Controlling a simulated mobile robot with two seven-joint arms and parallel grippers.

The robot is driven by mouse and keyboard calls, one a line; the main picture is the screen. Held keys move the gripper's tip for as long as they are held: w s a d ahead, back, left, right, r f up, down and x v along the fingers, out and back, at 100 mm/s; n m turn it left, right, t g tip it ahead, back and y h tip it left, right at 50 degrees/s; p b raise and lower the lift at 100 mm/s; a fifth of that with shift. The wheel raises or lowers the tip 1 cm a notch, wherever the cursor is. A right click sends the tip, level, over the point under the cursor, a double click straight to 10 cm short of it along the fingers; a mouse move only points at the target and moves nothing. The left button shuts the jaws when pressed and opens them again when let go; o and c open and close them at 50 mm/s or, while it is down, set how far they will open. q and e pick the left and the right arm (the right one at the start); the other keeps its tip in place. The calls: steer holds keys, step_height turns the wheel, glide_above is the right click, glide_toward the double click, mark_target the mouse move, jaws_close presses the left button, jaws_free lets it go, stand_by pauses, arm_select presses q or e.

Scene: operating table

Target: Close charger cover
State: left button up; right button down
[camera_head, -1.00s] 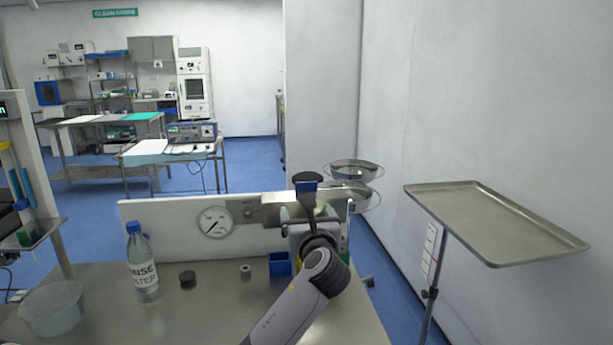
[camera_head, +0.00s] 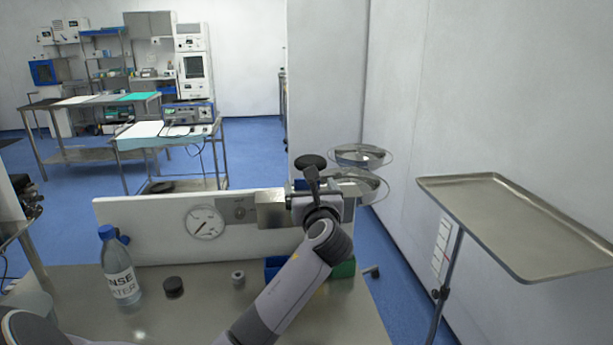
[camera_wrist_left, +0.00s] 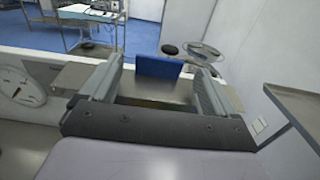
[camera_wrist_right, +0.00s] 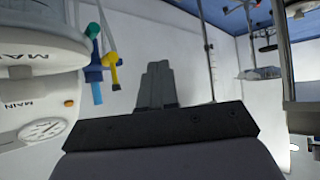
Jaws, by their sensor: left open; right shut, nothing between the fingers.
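A metal box (camera_head: 271,209) is fixed to the white panel (camera_head: 150,225) behind the table. It seems to be the charger, but I cannot be sure. A blue flat plate (camera_wrist_left: 160,68), possibly its cover, stands up beyond and between the fingertips of my left gripper (camera_wrist_left: 158,70). In the head view my left gripper (camera_head: 314,198) is at the right end of the panel and hides most of the plate. It is open, and I see no contact with the plate. My right gripper (camera_wrist_right: 157,82) is shut and empty, and is outside the head view.
A bottle (camera_head: 119,270), a black cap (camera_head: 173,287) and a small grey ring (camera_head: 238,279) stand on the table (camera_head: 200,320). A round gauge (camera_head: 205,222) is on the panel. Metal bowls (camera_head: 358,185) are behind it. A tray stand (camera_head: 520,220) is at right.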

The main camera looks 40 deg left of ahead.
arm_select(q)
steer(key=shift+x, duration=3.05)
steer(key=shift+s, duration=0.1)
steer(key=c, duration=1.4)
